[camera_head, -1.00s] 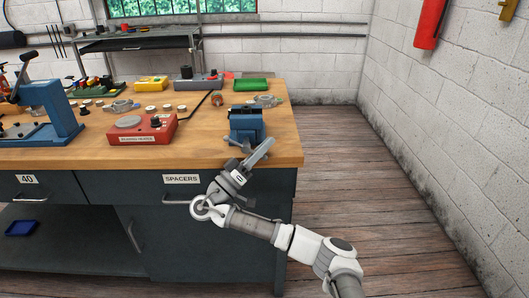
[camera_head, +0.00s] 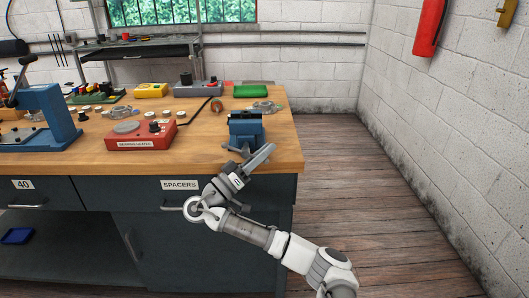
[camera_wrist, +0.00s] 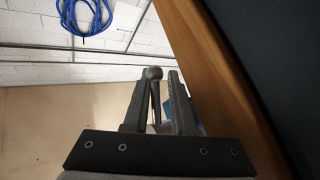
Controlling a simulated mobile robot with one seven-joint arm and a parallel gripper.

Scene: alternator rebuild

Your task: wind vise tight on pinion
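The blue vise (camera_head: 245,128) stands at the front right corner of the wooden bench. Its grey handle bar (camera_head: 232,150) shows low at its front. My gripper (camera_head: 268,149) is just in front of the vise, reaching up from below the bench edge. In the wrist view my gripper (camera_wrist: 159,82) has its two fingers apart, with the ball-ended handle bar (camera_wrist: 153,74) in the gap, nearer the left finger. Some gap shows right of the bar. A sliver of the blue vise (camera_wrist: 196,116) shows behind the right finger. I cannot make out a pinion in the jaws.
A red bearing heater (camera_head: 140,135) sits left of the vise. A blue press (camera_head: 55,115) stands farther left. A green tray (camera_head: 253,90) and a small metal part (camera_head: 265,106) lie behind the vise. The bench edge (camera_wrist: 215,70) is close right of my gripper. Floor right of the bench is clear.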

